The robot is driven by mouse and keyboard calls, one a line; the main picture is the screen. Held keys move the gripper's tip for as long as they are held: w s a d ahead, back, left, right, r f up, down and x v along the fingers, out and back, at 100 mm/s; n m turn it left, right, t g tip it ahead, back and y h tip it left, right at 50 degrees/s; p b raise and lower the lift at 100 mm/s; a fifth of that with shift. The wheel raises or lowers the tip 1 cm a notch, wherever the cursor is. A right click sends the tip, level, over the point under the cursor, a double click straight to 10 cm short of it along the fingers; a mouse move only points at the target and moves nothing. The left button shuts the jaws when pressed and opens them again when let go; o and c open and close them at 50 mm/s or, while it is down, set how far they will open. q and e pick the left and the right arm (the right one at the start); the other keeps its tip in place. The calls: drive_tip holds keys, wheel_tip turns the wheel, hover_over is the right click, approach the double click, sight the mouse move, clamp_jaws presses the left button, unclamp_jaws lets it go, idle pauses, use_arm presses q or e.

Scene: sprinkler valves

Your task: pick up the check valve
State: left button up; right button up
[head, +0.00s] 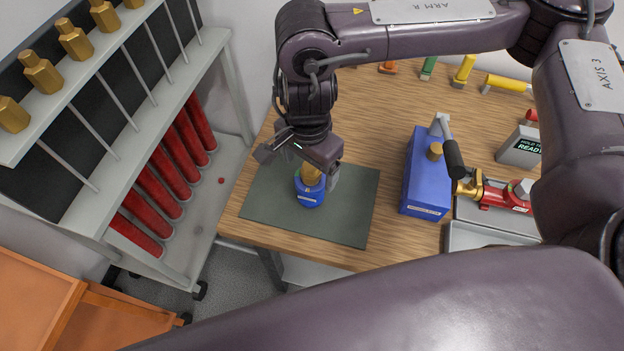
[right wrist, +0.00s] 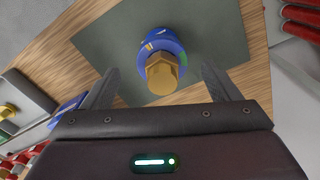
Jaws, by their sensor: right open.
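The check valve, a short blue body (head: 310,193) with a brass hex end, stands on a dark green mat (head: 265,205) on the wooden table. My right gripper (head: 300,168) is pointed down over it, and its palm hides part of the brass end. In the right wrist view the brass hex (right wrist: 162,75) faces the camera, with the blue body behind it. The open fingers of my right gripper (right wrist: 160,82) show on either side of the valve, with a visible gap on both sides. My left gripper is not in view.
A blue box (head: 425,180) with a black-handled lever stands right of the mat. Beyond it are a red and brass valve (head: 495,194) and a grey sign (head: 519,147). A rack (head: 130,175) with red cylinders and brass fittings is at left. Colored pieces line the table's back.

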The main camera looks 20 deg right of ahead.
sight(311, 187)
drive_tip(key=shift+f, duration=0.75)
drive_tip(key=f, duration=0.4)
drive_tip(key=shift+w+d+p, duration=0.3)
drive_tip(key=shift+p, duration=0.05)
drive_tip(key=shift+f, duration=0.2)
drive_tip(key=shift+c, duration=1.5)
drive_tip(key=c, duration=1.1)
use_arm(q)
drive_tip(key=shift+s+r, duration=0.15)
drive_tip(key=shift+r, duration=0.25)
